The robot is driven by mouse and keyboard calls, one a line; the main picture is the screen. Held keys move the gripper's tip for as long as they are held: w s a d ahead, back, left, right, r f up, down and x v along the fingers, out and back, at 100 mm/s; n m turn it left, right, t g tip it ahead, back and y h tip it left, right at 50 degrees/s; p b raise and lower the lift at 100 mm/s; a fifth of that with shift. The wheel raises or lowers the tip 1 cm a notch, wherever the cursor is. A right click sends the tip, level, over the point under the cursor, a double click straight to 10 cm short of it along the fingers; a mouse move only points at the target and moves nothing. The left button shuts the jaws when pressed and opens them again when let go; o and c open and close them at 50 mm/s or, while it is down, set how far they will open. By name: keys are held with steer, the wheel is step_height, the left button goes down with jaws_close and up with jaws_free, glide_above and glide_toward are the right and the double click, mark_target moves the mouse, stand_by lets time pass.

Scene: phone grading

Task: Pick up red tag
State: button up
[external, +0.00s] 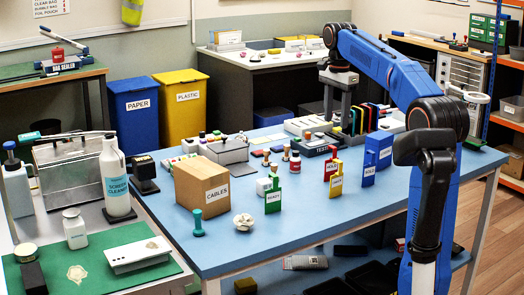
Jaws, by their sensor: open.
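A small red tag (330,168) with a white label, which seems to read HOLD, stands upright on the blue table (240,247). A yellow tag stands just in front of it and to the right, overlapping its edge in this view. My gripper (338,118) points down above the rear part of the table, beyond the red tag in the picture. It is open and apart from the red tag. The fingertips are small and partly lost against the items behind them.
A yellow tag (337,184), green tag (273,197) and blue tags (369,168) stand nearby. A tester box (316,147) and a row of coloured upright pieces lie behind. A CABLES carton (202,188) stands left. The table's front right is clear.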

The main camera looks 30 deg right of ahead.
steer(key=w+d+m, duration=0.1)
steer(key=w+d, duration=0.1)
glide_above(331, 159)
steer(key=f, duration=1.1)
steer(key=shift+w+d, duration=0.1)
steer(key=shift+d, duration=0.3)
steer(key=shift+w+a+f, duration=0.1)
steer(key=shift+f, duration=1.25)
steer(key=shift+w+f, duration=0.1)
steer(key=shift+f, duration=1.25)
steer(key=c, duration=1.1)
steer(key=shift+r, duration=0.1)
